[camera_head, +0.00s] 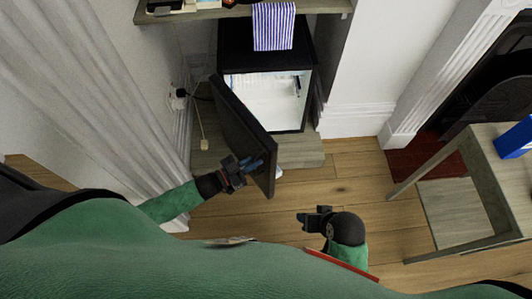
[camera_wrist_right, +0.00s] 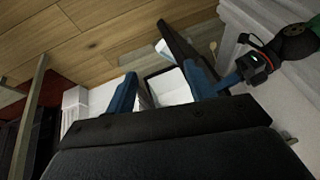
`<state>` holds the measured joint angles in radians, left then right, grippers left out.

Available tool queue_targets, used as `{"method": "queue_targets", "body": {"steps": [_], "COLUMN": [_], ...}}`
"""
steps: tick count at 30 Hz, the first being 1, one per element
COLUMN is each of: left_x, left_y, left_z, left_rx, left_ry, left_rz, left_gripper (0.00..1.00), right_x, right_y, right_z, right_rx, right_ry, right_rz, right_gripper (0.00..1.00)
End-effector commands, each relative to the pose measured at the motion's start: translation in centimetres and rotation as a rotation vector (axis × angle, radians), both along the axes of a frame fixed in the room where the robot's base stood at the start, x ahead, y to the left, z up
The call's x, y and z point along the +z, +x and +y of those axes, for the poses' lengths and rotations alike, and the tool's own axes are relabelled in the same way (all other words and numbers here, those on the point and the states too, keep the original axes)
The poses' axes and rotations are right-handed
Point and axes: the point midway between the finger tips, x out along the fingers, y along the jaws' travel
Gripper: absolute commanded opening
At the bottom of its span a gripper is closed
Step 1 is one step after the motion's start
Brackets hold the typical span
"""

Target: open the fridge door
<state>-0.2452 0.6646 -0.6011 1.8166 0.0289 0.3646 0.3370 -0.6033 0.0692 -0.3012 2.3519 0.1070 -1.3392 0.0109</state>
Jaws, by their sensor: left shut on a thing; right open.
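The black fridge (camera_head: 311,62) stands under a shelf at the top centre of the head view, with a lit white interior. Its door (camera_head: 243,128) stands well open, swung out to the left and toward me. My left gripper (camera_head: 256,163) is shut on the door near its free edge; the exact contact is hard to see. My right gripper (camera_head: 303,219) is open and empty above the floor, right of the door and apart from it. In the right wrist view its blue fingers (camera_wrist_right: 163,88) are spread, with the door (camera_wrist_right: 184,42) and the white fridge interior beyond them.
A white curtain (camera_head: 110,90) hangs on the left. A striped cloth (camera_head: 273,26) hangs from the shelf (camera_head: 205,14) over the fridge. A wooden table (camera_head: 492,150) with a blue box stands right. Wood floor (camera_head: 350,185) is clear between door and table.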

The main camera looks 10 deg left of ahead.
Motion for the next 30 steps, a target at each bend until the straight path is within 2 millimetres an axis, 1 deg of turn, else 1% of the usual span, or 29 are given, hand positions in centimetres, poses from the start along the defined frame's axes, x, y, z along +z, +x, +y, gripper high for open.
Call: {"method": "queue_targets", "body": {"steps": [1,6,12,18,30], "left_x": [0.2,0.2,0.2,0.1,0.1], "left_y": [-0.4,-1.5,-2.2,-2.4,-2.4], "left_z": [0.7,2.4,3.6,4.2,4.3], "left_rx": [0.001,0.001,0.002,0.002,0.003], "left_ry": [0.001,0.001,-0.001,-0.001,0.000], "left_rz": [0.000,-0.001,-0.001,-0.002,-0.003], "left_gripper": [0.00,0.00,0.00,0.00,0.00], "right_x": [0.4,0.9,1.2,1.3,1.3], "right_y": [0.0,-0.2,-0.3,-0.4,-0.5], "right_z": [-0.2,-0.8,-1.3,-1.4,-1.4], "right_rx": [-0.001,-0.006,-0.008,-0.008,-0.008], "right_ry": [-0.005,-0.020,-0.030,-0.035,-0.034], "right_rz": [0.004,0.018,0.029,0.034,0.033], "right_gripper": [0.54,0.54,0.54,0.54,0.54]}}
